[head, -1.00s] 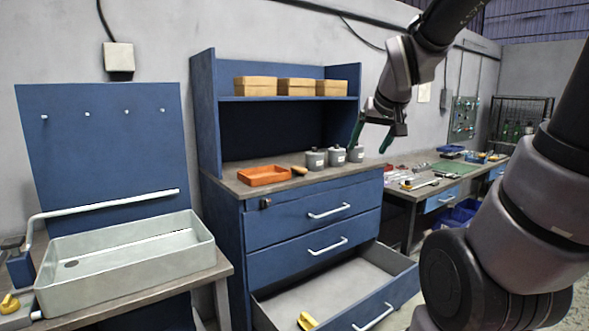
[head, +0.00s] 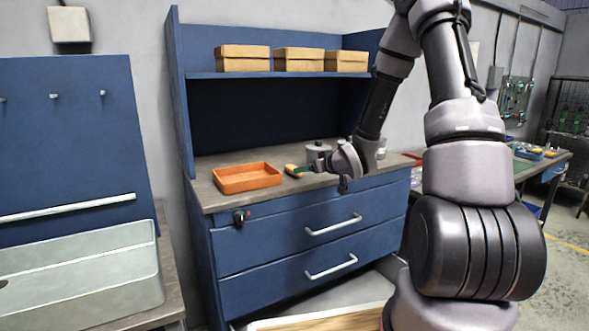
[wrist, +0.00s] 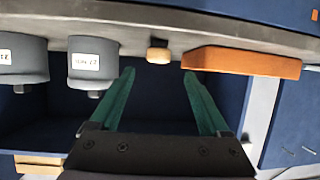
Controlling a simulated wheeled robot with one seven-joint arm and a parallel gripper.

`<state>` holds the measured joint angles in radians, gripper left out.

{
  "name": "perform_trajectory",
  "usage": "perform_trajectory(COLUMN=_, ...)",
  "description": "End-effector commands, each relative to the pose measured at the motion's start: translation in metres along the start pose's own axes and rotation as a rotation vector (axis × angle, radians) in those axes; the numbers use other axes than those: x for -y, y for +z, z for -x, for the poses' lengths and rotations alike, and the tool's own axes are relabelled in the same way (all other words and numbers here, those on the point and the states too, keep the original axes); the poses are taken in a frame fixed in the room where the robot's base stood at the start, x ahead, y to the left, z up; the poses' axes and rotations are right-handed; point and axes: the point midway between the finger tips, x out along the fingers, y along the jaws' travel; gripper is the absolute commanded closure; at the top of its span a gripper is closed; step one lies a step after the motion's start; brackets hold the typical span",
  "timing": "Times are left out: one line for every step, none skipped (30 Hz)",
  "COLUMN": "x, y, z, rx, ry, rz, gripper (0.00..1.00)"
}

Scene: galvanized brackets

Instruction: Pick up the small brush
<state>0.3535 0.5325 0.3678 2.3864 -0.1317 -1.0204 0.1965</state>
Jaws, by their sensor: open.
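The small brush (head: 290,168) lies on the blue cabinet's worktop, just right of the orange tray; only its yellowish end shows in the head view. In the wrist view the brush (wrist: 158,54) is seen end-on, a short tan piece with a dark edge. My gripper (wrist: 160,74) is open and empty, its two green fingers apart, with the brush ahead between the tips. In the head view my gripper (head: 304,171) is low over the worktop from the right, and its fingers partly cover the brush.
The orange tray (head: 247,179) stands close beside the brush; it also shows in the wrist view (wrist: 240,62). Grey labelled canisters (wrist: 94,65) stand on the other side. A shelf with cardboard boxes (head: 243,58) is above.

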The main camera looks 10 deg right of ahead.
Motion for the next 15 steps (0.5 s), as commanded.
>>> perform_trajectory(x=0.001, y=0.001, z=-0.007, rx=-0.002, ry=-0.004, rz=-0.001, gripper=0.2)
perform_trajectory(x=0.001, y=0.0, z=-0.011, rx=-0.003, ry=-0.004, rz=0.0, gripper=0.2)
perform_trajectory(x=0.002, y=0.0, z=-0.018, rx=-0.003, ry=-0.005, rz=0.001, gripper=0.2)
perform_trajectory(x=0.002, y=0.001, z=-0.024, rx=-0.002, ry=-0.005, rz=0.001, gripper=0.2)
perform_trajectory(x=0.001, y=0.0, z=-0.029, rx=-0.003, ry=-0.003, rz=0.001, gripper=0.2)
perform_trajectory(x=0.001, y=0.0, z=-0.035, rx=-0.002, ry=-0.003, rz=0.0, gripper=0.2)
perform_trajectory(x=0.001, y=0.0, z=-0.039, rx=-0.001, ry=-0.002, rz=0.0, gripper=0.2)
perform_trajectory(x=0.001, y=0.0, z=-0.043, rx=-0.001, ry=-0.002, rz=0.0, gripper=0.2)
perform_trajectory(x=0.001, y=0.0, z=-0.046, rx=-0.001, ry=-0.002, rz=0.0, gripper=0.2)
perform_trajectory(x=0.0, y=0.0, z=-0.049, rx=-0.002, ry=-0.002, rz=0.0, gripper=0.2)
perform_trajectory(x=0.0, y=0.0, z=-0.051, rx=-0.002, ry=-0.002, rz=0.001, gripper=0.2)
perform_trajectory(x=0.0, y=0.0, z=-0.053, rx=-0.002, ry=-0.001, rz=0.001, gripper=0.2)
perform_trajectory(x=0.0, y=0.0, z=-0.055, rx=-0.001, ry=-0.001, rz=0.001, gripper=0.2)
perform_trajectory(x=0.0, y=-0.001, z=-0.057, rx=-0.001, ry=-0.001, rz=0.001, gripper=0.2)
perform_trajectory(x=-0.001, y=-0.002, z=-0.062, rx=-0.002, ry=-0.001, rz=0.001, gripper=0.2)
